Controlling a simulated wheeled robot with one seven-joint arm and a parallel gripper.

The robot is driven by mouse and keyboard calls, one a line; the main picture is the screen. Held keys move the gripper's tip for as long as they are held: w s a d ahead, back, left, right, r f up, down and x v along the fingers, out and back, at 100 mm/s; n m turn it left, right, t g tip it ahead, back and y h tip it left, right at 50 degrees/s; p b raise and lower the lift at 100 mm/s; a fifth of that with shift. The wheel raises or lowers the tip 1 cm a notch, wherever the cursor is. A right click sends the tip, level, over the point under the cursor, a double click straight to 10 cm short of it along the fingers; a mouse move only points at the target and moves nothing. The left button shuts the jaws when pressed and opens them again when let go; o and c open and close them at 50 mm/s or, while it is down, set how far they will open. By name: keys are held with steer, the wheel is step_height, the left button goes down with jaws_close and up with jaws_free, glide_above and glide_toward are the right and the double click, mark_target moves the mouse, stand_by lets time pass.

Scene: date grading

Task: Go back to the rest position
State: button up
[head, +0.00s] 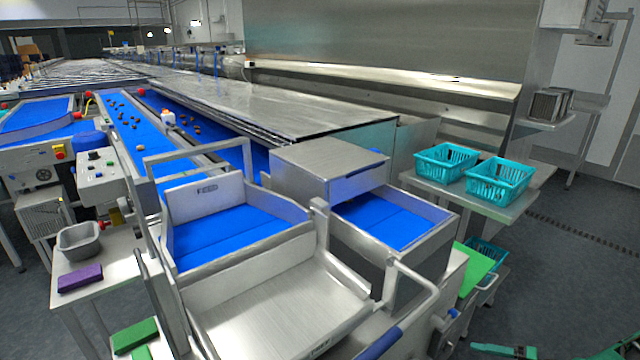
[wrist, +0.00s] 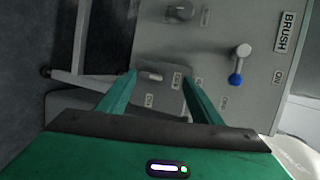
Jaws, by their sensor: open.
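My gripper (wrist: 159,76) is open and empty in the wrist view, its two green fingers apart with nothing between them. Past the fingertips is a grey control panel (wrist: 210,62) with a lever (wrist: 239,62) that has a blue knob, near the words BRUSH and ON. A dark round knob (wrist: 180,10) sits at the panel's top. I cannot tell how far the fingertips are from the panel. In the head view, green parts that look like my gripper show at the bottom right edge, mostly cut off.
A steel machine with blue belts (head: 235,235) fills the middle. Two teal baskets (head: 446,162) (head: 498,181) stand on a steel shelf at right. A side table (head: 105,272) at left holds a grey tub (head: 79,240) and a purple block (head: 80,279). Floor (head: 585,270) is clear at right.

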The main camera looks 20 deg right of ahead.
steer(key=w+a+r+n+g+h, duration=0.1)
steer(key=a+r+g+h, duration=0.2)
steer(key=r, duration=0.7)
steer(key=w+a+r+n+g, duration=0.15)
steer(key=a+r+g, duration=0.25)
steer(key=r, duration=0.6)
steer(key=a+r+n+g+h, duration=0.2)
steer(key=a+r+g, duration=0.15)
steer(key=r, duration=0.55)
steer(key=s+a+r+h, duration=0.4)
steer(key=s+a+r, duration=1)
steer(key=s, duration=0.1)
steer(key=shift+s+r, duration=0.35)
steer(key=shift+r, duration=0.05)
steer(key=shift+w+m+g, duration=0.1)
steer(key=shift+m+g, duration=0.15)
steer(key=shift+w+f, duration=0.25)
steer(key=shift+w, duration=0.25)
